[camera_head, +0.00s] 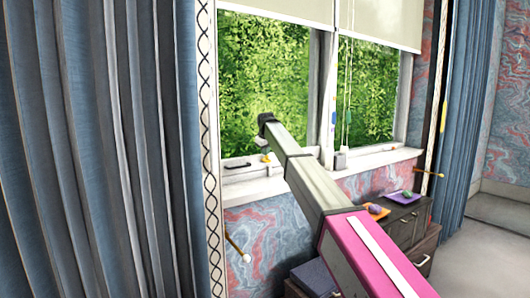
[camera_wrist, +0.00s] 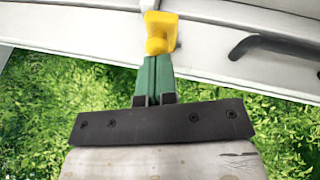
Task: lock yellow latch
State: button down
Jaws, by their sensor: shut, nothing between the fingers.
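The yellow latch (camera_wrist: 160,32) sits on the white window frame at the top middle of the wrist view. Its lower part is at the tips of my gripper (camera_wrist: 156,60), whose green fingers are shut with nothing between them. The fingertips overlap the latch's lower edge in the picture; I cannot tell whether they touch it. In the head view the latch is a small yellow spot (camera_head: 266,158) on the lower window rail, under the end of my arm. My gripper is too small and partly hidden there to make out well.
A dark handle (camera_wrist: 270,44) is fixed to the frame right of the latch; it also shows in the head view (camera_head: 238,167). Green foliage fills the window. A blue curtain (camera_head: 100,150) hangs at the left. A dark cabinet (camera_head: 408,225) with trays stands below the sill at right.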

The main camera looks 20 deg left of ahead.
aim_at(267, 160)
jog(key=shift+s+d+f+y, duration=0.15)
jog(key=shift+s+d+y, duration=0.05)
jog(key=shift+y, duration=0.1)
jog(key=f+t+y, duration=0.1)
jog(key=s+d+f+t+y, duration=0.1)
jog(key=t+y, duration=0.1)
jog(key=d+f+m+t+y, duration=0.1)
jog(key=t+y, duration=0.1)
jog(key=shift+s+d+f, duration=0.1)
jog(key=shift+s+f, duration=0.05)
jog(key=shift+s, duration=0.25)
jog(key=shift+s+d+f, duration=0.1)
jog(key=shift+f, duration=2.2)
jog(key=s+d, duration=0.3)
jog(key=s, duration=0.2)
jog(key=s+d+f, duration=0.1)
jog(key=s+d, duration=0.1)
jog(key=shift+s+d+f, duration=0.1)
jog(key=shift+s+d, duration=0.25)
jog(key=shift+s, duration=0.05)
